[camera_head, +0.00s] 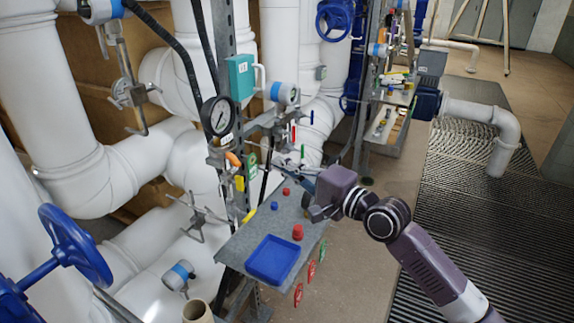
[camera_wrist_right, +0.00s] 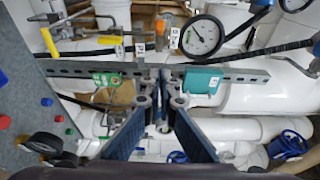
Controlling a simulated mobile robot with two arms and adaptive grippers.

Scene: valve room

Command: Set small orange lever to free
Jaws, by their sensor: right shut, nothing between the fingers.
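A small orange lever (camera_head: 233,159) shows in the head view, just below the round pressure gauge (camera_head: 219,116) on the upright metal rail. My right gripper (camera_head: 306,172) is to the right of the lever and apart from it, above the grey shelf. In the wrist view the two blue fingers of my right gripper (camera_wrist_right: 162,102) point at the rail with nothing held. They are shut. Yellow-orange parts (camera_wrist_right: 110,41) show at the upper left of that view; I cannot tell if one is the lever. My left gripper is not in view.
A grey shelf (camera_head: 238,247) carries a blue tray (camera_head: 272,261) and red and blue knobs. A teal box (camera_head: 240,76) sits on the rail above the gauge. White pipes (camera_head: 110,175) fill the left. Floor grating (camera_head: 480,220) lies open at right.

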